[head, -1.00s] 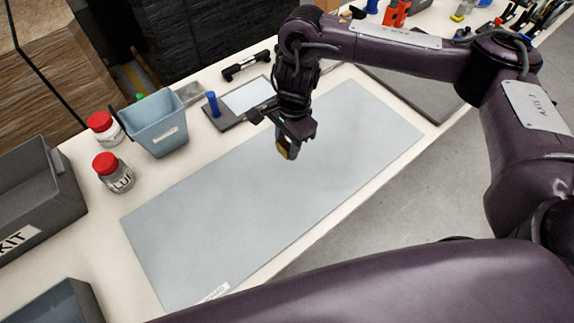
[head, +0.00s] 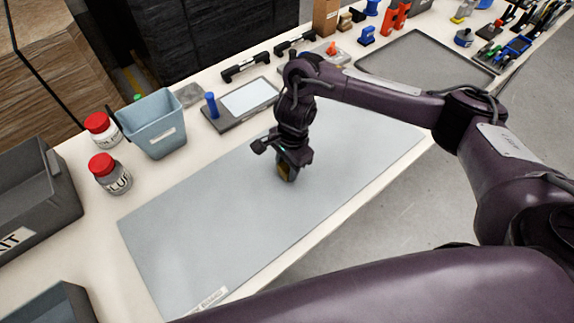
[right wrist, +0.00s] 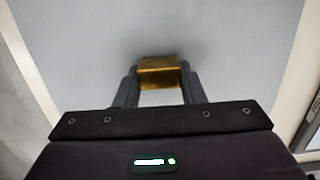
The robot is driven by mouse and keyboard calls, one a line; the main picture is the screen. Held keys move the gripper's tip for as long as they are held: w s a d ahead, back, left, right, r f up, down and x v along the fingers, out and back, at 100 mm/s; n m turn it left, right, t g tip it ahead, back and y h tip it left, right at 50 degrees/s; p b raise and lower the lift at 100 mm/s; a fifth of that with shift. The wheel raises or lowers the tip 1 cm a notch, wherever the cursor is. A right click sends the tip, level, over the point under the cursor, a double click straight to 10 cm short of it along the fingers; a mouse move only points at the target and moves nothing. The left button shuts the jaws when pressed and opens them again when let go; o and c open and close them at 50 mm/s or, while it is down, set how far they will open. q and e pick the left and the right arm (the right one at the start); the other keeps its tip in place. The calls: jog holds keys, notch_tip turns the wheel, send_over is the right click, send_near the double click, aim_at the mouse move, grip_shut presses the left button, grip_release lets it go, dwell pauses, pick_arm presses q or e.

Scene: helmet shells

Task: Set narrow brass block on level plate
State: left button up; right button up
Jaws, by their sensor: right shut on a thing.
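The narrow brass block (right wrist: 158,73) is between the fingertips of my right gripper (head: 287,170), which is shut on it. In the head view the block (head: 284,173) shows just below the fingers, over the middle of a large pale grey-blue board (head: 200,235). I cannot tell whether its underside touches the board. A dark plate with a pale panel (head: 249,97) and a blue post lies behind the board, left of my right gripper; it may be the level plate. My left gripper is not in view.
A blue-grey bin (head: 155,125) and two red-capped jars (head: 110,175) stand at the left. Black handles (head: 245,67) lie behind the plate. A dark grey tray (head: 425,58) is at the back right. Most of the board is clear.

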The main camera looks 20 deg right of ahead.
jog(key=shift+f, duration=0.2)
jog(key=o, duration=1.1)
jog(key=shift+r, duration=0.1)
